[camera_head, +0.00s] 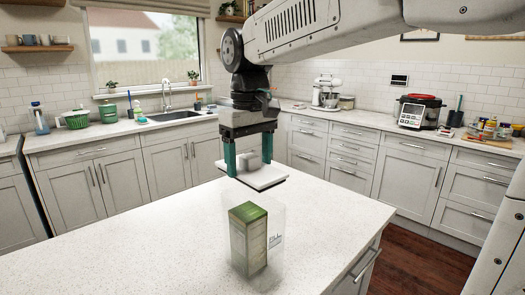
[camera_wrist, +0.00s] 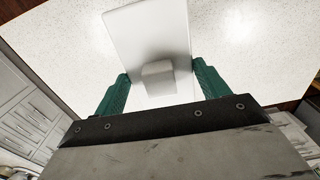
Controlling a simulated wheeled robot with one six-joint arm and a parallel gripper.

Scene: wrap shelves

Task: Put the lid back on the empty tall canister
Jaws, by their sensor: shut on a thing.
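My gripper (camera_head: 249,165) has its two green fingers on either side of the block-shaped knob (camera_wrist: 158,78) of a flat white square lid (camera_head: 262,181). The lid hangs roughly level above the white counter, and its plate also shows beyond the fingers in the wrist view (camera_wrist: 150,30). A tall clear canister (camera_head: 276,222) with faint lettering stands upright on the counter, below and nearer the head camera than the lid. Its top looks open. A green carton (camera_head: 248,238) shows through the clear walls and looks to be inside it. The canister is not recognisable in the wrist view.
The white island counter (camera_head: 120,255) is otherwise clear around the canister. Behind it, the back counter holds a stand mixer (camera_head: 326,92), a cooker (camera_head: 418,112), bottles and a sink (camera_head: 180,115). Wooden floor (camera_head: 425,262) shows at right.

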